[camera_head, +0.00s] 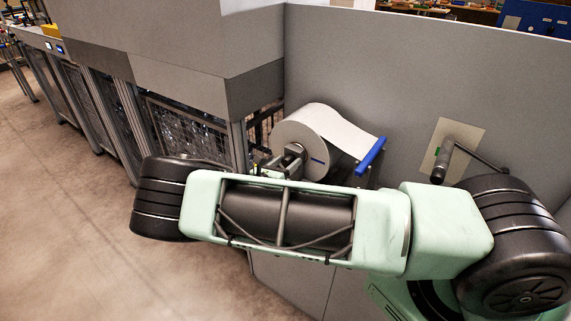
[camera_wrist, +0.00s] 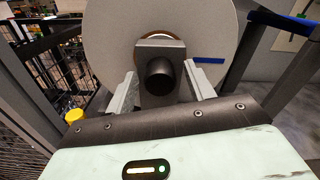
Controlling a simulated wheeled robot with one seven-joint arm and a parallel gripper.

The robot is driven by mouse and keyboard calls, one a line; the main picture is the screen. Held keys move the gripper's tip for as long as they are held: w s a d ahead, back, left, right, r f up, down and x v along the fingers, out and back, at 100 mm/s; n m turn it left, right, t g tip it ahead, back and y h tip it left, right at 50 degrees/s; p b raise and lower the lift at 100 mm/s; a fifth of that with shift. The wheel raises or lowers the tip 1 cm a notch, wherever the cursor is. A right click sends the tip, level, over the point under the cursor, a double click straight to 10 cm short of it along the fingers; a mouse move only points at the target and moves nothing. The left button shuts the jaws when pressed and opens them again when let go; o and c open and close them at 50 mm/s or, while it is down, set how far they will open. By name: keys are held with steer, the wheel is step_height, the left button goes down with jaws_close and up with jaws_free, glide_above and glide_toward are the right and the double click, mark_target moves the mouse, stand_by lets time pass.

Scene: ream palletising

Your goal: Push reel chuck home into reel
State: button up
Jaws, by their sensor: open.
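The white paper reel (camera_head: 298,133) hangs against the grey panel, its web running off to the right; it fills the upper part of the wrist view (camera_wrist: 105,50). The reel chuck shows in the wrist view as a grey block with a dark round knob (camera_wrist: 160,76), in front of the reel's brown core. In the head view the chuck (camera_head: 293,153) is partly hidden by my arm. My gripper (camera_wrist: 160,85) is open, with one finger on each side of the chuck block. Whether the fingers or palm touch the chuck, and how deep it sits, I cannot tell.
A blue bar (camera_head: 371,156) is right of the reel. A crank handle on a beige plate (camera_head: 460,140) is on the panel further right. Wire mesh guarding (camera_head: 185,130) and grey cabinets stand left. A yellow knob (camera_wrist: 74,115) is close at the gripper's left. The floor at left is clear.

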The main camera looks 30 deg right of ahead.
steer(key=b+v, duration=0.4)
steer(key=v, duration=1.3)
steer(key=shift+a, duration=0.2)
steer(key=shift+s, duration=0.1)
